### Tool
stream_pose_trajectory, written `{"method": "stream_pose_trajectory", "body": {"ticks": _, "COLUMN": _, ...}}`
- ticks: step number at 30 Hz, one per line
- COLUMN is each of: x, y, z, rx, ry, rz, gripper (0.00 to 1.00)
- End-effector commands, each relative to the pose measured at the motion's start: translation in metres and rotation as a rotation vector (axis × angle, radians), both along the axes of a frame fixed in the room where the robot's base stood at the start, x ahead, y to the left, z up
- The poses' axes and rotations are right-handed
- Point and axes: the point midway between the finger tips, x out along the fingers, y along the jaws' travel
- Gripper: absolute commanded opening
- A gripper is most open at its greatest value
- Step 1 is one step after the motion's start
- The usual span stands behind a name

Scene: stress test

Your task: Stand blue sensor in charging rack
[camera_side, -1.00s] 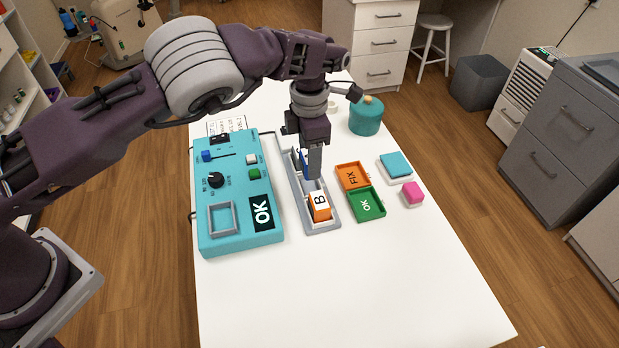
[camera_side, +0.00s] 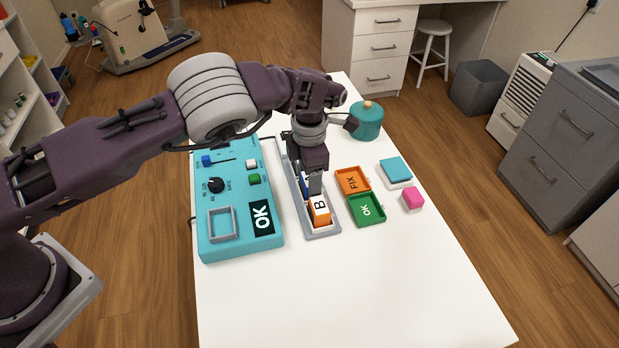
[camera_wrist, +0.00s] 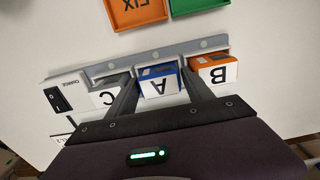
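The blue sensor (camera_wrist: 158,82), marked A with a white face, is between the two fingers of my gripper (camera_wrist: 160,90) in the wrist view. The sensor is upright at the grey charging rack (camera_side: 322,235), between the orange sensor B (camera_wrist: 214,70) and a white block C (camera_wrist: 105,97). In the side view my gripper (camera_side: 314,188) hides most of the blue sensor (camera_side: 305,185). I cannot tell whether its base touches the rack floor.
A teal control panel (camera_side: 235,245) with an OK screen stands left of the rack. An orange FIX tray (camera_side: 366,187) and green OK tray (camera_side: 380,218) lie right of it. Beyond are a blue-topped block (camera_side: 396,170), pink block (camera_side: 412,199) and teal pot (camera_side: 367,122). The near table is clear.

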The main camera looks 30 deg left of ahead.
Motion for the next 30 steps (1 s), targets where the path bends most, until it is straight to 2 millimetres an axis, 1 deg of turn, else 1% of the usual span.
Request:
{"method": "stream_pose_trajectory", "body": {"ticks": 2, "x": 0.000, "y": 0.000, "z": 0.005, "rx": -0.001, "ry": -0.001, "rz": 0.000, "gripper": 0.60}}
{"method": "stream_pose_trajectory", "body": {"ticks": 5, "x": 0.001, "y": -0.001, "z": 0.023, "rx": -0.002, "ry": -0.004, "rz": 0.000, "gripper": 0.60}}
{"method": "stream_pose_trajectory", "body": {"ticks": 9, "x": 0.001, "y": -0.001, "z": 0.063, "rx": -0.003, "ry": -0.004, "rz": -0.001, "gripper": 0.60}}
{"method": "stream_pose_trajectory", "body": {"ticks": 12, "x": 0.000, "y": -0.001, "z": 0.089, "rx": -0.002, "ry": -0.004, "rz": -0.001, "gripper": 0.60}}
{"method": "stream_pose_trajectory", "body": {"ticks": 15, "x": 0.000, "y": -0.001, "z": 0.108, "rx": -0.002, "ry": -0.002, "rz": -0.001, "gripper": 0.60}}
{"method": "stream_pose_trajectory", "body": {"ticks": 19, "x": 0.000, "y": 0.000, "z": 0.121, "rx": 0.001, "ry": -0.001, "rz": 0.000, "gripper": 0.60}}
{"method": "stream_pose_trajectory", "body": {"ticks": 27, "x": 0.000, "y": 0.000, "z": 0.124, "rx": -0.004, "ry": -0.002, "rz": 0.003, "gripper": 0.60}}
{"method": "stream_pose_trajectory", "body": {"ticks": 29, "x": 0.004, "y": -0.004, "z": 0.130, "rx": -0.056, "ry": -0.022, "rz": 0.040, "gripper": 0.60}}
{"method": "stream_pose_trajectory", "body": {"ticks": 30, "x": 0.010, "y": -0.009, "z": 0.141, "rx": -0.139, "ry": -0.057, "rz": 0.100, "gripper": 0.60}}
